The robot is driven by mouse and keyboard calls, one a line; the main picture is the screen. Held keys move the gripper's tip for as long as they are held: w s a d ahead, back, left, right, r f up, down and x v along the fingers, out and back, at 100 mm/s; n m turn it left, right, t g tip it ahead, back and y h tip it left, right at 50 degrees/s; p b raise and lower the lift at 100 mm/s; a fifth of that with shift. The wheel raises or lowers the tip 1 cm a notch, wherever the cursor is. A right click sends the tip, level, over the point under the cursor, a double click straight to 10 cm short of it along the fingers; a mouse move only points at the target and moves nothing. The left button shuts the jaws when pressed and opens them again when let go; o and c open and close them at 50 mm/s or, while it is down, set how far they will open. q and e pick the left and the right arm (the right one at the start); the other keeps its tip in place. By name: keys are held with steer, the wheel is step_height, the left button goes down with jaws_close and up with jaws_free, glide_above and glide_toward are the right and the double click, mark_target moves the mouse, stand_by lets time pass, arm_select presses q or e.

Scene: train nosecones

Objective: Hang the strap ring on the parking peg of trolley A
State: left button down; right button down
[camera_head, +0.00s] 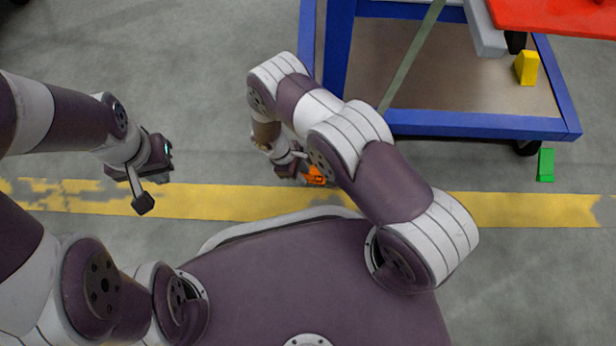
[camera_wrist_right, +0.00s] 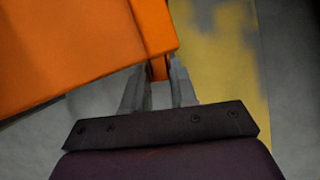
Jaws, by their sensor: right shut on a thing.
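A blue-framed trolley (camera_head: 470,126) with a brown deck stands at the upper right; I cannot tell whether it is trolley A. A grey-green strap (camera_head: 408,62) runs slanting across its deck. I cannot make out a strap ring or a parking peg. My right gripper (camera_head: 298,167) is low in front of the trolley, partly hidden by my right arm. In the right wrist view the right gripper (camera_wrist_right: 160,82) is shut on a narrow part of an orange block (camera_wrist_right: 80,45). The orange block (camera_head: 315,176) also shows in the head view. My left gripper (camera_head: 145,168) is at the left, away from the trolley; its jaws are unclear.
A yellow block (camera_head: 526,68) sits on the trolley deck. A green block (camera_head: 546,164) lies on the floor at the right. A red part (camera_head: 560,14) and a grey bar (camera_head: 484,28) overhang the trolley. A yellow floor line (camera_head: 235,203) crosses in front. The floor at upper left is clear.

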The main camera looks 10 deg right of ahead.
mark_target(318, 180)
steer(key=shift+s+d+f+b, duration=0.4)
steer(key=shift+d+f, duration=0.25)
steer(key=shift+f, duration=0.1)
steer(key=shift+s+d, duration=0.1)
steer(key=shift+d, duration=0.15)
steer(key=shift+f, duration=0.2)
steer(key=c, duration=0.9)
jaws_free()
